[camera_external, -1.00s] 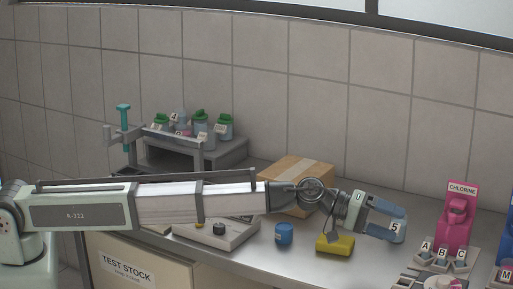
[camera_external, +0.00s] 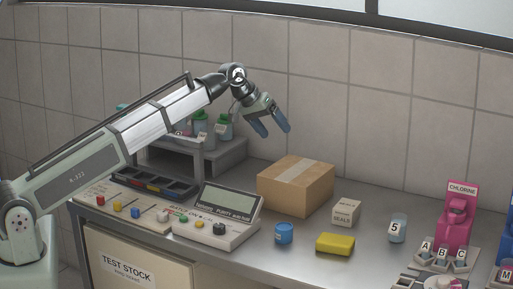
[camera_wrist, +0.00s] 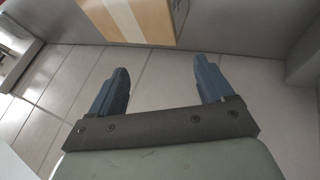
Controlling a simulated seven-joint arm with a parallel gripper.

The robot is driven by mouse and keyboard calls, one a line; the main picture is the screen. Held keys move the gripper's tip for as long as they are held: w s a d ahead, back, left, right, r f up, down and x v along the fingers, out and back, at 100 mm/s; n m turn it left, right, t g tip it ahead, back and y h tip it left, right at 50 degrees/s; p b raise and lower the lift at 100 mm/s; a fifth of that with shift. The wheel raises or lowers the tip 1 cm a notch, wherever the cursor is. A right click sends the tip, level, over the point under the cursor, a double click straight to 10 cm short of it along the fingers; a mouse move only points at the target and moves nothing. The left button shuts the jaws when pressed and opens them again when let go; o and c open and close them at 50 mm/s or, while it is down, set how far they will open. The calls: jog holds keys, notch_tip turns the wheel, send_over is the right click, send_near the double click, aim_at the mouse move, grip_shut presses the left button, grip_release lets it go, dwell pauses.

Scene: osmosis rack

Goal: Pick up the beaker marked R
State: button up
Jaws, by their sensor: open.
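My gripper (camera_external: 274,131) is open and empty, raised in the air above and behind the cardboard box, in front of the tiled wall. In the wrist view its two blue fingers (camera_wrist: 161,68) are spread with nothing between them. No letter R is readable in any view. Several green-capped bottles (camera_external: 224,127) stand on the grey rack (camera_external: 235,153) at the back left, partly hidden by my arm; their labels are too small to read. A small clear beaker marked 5 (camera_external: 397,230) stands upright on the counter at the right, well away from my gripper.
The cardboard box (camera_external: 296,186) stands mid-counter. Nearby are a SEALS box (camera_external: 345,214), a yellow block (camera_external: 335,243), a blue jar (camera_external: 284,233) and a purity meter (camera_external: 222,222). A pink chlorine dispenser (camera_external: 458,216) and holders marked A, B, C (camera_external: 443,262) are at right.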

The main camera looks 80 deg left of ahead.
jog(key=s+a+r+n+g+y, duration=0.2)
jog(key=s+a+r+g, duration=0.1)
jog(key=s+a, duration=0.9)
jog(key=n+g+y, duration=0.1)
jog(key=n+g, duration=0.2)
send_over(183, 133)
notch_tip(183, 133, down, 5)
jog(key=shift+d, duration=0.1)
jog(key=shift+w+a+x, duration=0.1)
jog(key=shift+w+x, duration=0.05)
jog(key=shift+x, duration=1.3)
jog(key=shift+w+a+x, duration=0.15)
jog(key=shift+x, duration=1.35)
jog(key=shift+r, duration=0.1)
jog(key=c, duration=1)
jog(key=shift+c, duration=0.2)
